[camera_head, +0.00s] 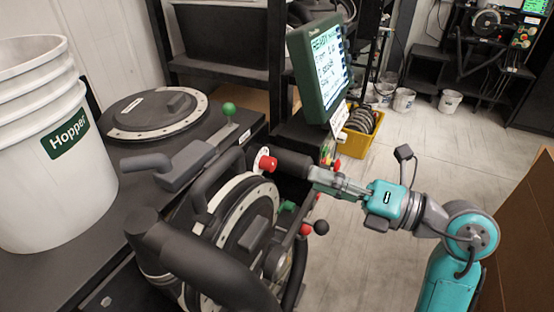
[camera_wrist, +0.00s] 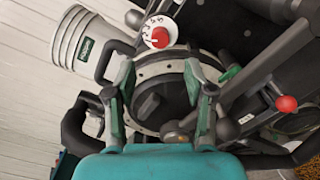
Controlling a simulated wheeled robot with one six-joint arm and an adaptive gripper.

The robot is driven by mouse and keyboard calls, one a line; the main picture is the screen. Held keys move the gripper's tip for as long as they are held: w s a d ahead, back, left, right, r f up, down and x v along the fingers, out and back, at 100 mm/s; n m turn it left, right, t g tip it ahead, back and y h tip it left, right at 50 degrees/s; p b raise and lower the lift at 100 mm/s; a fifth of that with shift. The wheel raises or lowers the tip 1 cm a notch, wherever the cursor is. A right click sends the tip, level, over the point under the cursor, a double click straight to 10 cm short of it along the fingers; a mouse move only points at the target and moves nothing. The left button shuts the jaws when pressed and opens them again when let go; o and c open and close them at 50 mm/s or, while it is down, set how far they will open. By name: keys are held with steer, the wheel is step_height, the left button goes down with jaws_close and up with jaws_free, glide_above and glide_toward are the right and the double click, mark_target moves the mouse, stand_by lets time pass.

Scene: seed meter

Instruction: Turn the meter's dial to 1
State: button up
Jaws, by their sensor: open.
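The meter's dial (camera_wrist: 159,37) is a red knob on a white disc with small dark numbers around its upper left, at the top of the wrist view. Its pointer setting is too small to read. In the head view the red knob (camera_head: 266,162) shows beside a dark cylinder. My gripper (camera_head: 318,181) is right of the dial in the head view. In the wrist view my gripper (camera_wrist: 158,72) has its two fingers spread apart with nothing between them, over the round black meter cover (camera_wrist: 166,100). The dial lies beyond the fingertips, apart from them.
A white Hopper bucket stack (camera_head: 40,150) stands left. A green-knobbed lever (camera_head: 228,110), black hoses and pipes (camera_head: 195,262) and a red-knobbed lever (camera_wrist: 284,103) surround the meter. A green-framed screen (camera_head: 322,68) stands behind. Open floor (camera_head: 420,115) lies right of the machine.

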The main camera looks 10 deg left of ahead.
mark_target(274, 165)
steer(key=x, duration=0.9)
jaws_close()
